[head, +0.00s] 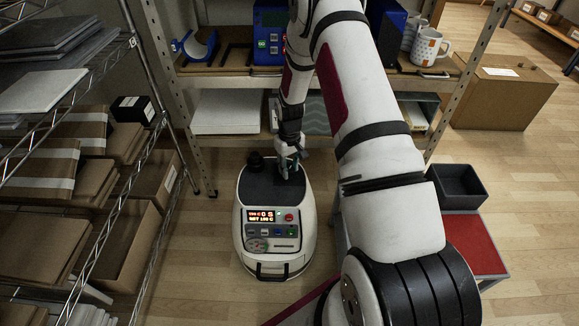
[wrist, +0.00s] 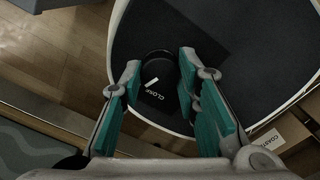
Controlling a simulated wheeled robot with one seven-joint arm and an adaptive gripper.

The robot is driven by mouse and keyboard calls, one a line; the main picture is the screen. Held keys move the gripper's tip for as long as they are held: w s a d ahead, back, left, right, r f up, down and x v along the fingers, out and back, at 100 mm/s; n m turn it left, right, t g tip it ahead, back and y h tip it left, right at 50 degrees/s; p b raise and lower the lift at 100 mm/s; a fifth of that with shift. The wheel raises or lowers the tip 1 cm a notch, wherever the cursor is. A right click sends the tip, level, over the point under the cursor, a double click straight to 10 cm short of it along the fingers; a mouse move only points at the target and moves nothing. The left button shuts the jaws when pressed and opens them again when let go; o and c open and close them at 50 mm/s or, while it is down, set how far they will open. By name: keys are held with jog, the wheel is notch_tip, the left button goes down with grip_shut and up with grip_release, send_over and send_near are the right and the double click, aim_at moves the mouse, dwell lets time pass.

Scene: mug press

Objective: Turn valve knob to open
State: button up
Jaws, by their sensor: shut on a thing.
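The valve knob (wrist: 158,70) is a black cylinder with a white line and the word "CLOSE" on the black surface beside it. It stands near the rim of the top of a white, rounded machine (head: 240,215). My gripper (wrist: 158,88) is shut on the knob, with one teal-padded finger on each side. In the head view my gripper (head: 287,172) comes down over the rear right of the machine's dark top and hides the knob. The machine's front panel (head: 271,229) has a lit red display and several buttons.
Shelves with a blue device (head: 269,20) and mugs (head: 428,47) are behind. A wire rack (head: 165,115) stands left. A red-topped stand with a dark bin (head: 458,185) is right.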

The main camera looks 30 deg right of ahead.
aim_at(290, 169)
jog(key=shift+m, duration=0.6)
jog(key=o, duration=1.2)
notch_tip(290, 169, up, 12)
dwell(0.3)
